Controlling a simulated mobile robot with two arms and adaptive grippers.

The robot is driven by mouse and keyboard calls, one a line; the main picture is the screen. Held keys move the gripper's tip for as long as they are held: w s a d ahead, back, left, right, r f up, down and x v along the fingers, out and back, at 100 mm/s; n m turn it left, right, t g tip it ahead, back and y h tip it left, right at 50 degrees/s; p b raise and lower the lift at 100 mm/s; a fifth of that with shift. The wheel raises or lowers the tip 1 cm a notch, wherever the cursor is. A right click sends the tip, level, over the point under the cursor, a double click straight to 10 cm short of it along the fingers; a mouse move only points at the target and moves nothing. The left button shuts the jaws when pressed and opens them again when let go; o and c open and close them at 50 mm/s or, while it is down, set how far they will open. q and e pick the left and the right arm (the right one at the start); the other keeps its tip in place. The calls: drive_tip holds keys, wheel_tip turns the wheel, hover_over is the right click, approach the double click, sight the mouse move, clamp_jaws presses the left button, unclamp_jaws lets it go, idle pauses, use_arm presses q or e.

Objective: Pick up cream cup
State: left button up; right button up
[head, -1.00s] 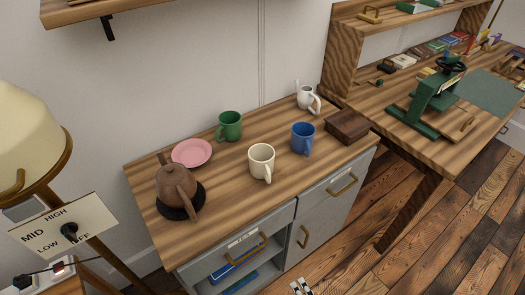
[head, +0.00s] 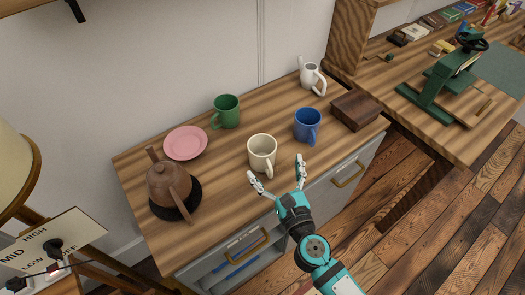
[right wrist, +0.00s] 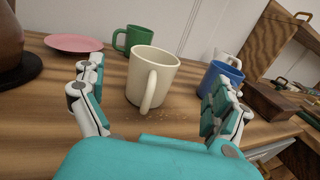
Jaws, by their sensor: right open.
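The cream cup (head: 261,153) stands upright on the wooden cabinet top, with its handle toward the front. It also shows in the right wrist view (right wrist: 148,78), centred ahead of the fingers, with its handle toward the camera. My right gripper (head: 275,171) is open and empty, just in front of the cup, its fingers spread to either side. In the right wrist view the right gripper (right wrist: 155,98) shows a finger at each side of the cup, apart from it. My left gripper is not in view.
A blue mug (head: 307,125) stands close right of the cup. A green mug (head: 226,111), a pink plate (head: 185,143) and a brown teapot (head: 169,185) are to the left. A white pitcher (head: 311,76) and a dark wooden box (head: 357,110) are at the right.

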sight(269, 155)
drive_tip(key=x, duration=0.3)
drive_tip(key=shift+w+a, duration=0.1)
drive_tip(key=shift+w, duration=0.15)
drive_tip(key=x, duration=0.5)
drive_tip(key=shift+s+a+f+p, duration=0.15)
drive_tip(key=shift+a+p, duration=0.1)
drive_tip(key=shift+p, duration=0.05)
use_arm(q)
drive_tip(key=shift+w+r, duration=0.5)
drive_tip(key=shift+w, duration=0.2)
use_arm(e)
drive_tip(key=c, duration=1.4)
